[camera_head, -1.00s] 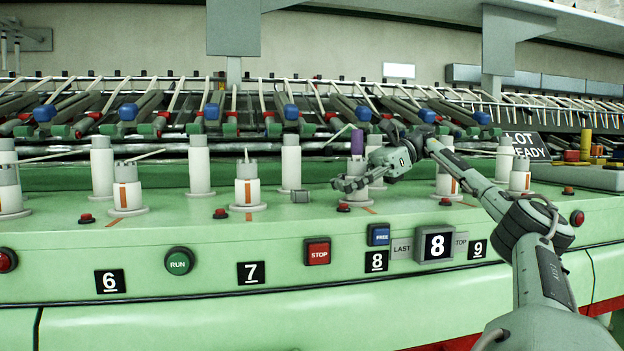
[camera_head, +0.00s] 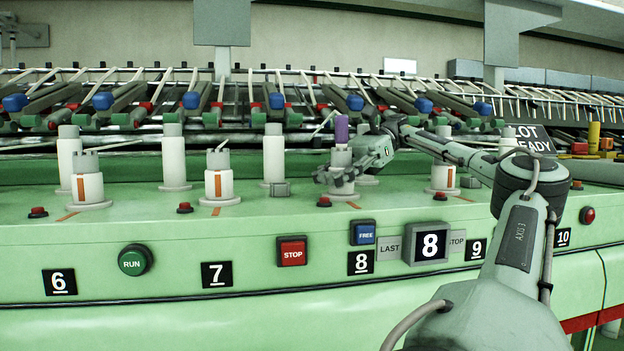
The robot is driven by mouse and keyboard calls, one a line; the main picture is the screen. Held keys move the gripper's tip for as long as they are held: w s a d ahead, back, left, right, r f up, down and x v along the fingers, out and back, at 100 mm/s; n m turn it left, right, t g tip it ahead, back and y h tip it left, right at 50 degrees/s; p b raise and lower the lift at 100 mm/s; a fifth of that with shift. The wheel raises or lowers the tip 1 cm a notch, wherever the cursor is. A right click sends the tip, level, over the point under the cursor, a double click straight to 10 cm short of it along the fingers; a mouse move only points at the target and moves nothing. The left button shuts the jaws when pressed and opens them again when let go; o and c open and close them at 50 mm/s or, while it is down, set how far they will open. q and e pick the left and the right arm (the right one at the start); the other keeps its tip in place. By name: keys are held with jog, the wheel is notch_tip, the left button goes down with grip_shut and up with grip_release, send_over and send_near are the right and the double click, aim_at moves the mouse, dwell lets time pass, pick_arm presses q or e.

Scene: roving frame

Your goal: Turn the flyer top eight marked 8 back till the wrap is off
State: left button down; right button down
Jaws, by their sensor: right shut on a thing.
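The flyer top eight (camera_head: 342,186) is a pale upright post with an orange mark, standing behind the plate marked 8 (camera_head: 361,262). A purple piece (camera_head: 341,129) rises above it. My right gripper (camera_head: 343,174) is shut on the flyer top, its fingers around the upper part. The fingers hide much of the top, and I cannot make out the wrap. A thin pale rod or strand (camera_head: 323,124) slants up beside the purple piece. My left gripper is not in view.
Neighbouring flyer tops stand at 7 (camera_head: 218,184) and 6 (camera_head: 88,187). A red button (camera_head: 324,201) sits just in front of flyer eight.

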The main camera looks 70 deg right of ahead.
dwell(0.3)
dwell(0.4)
jog(key=c, duration=0.9)
grip_release()
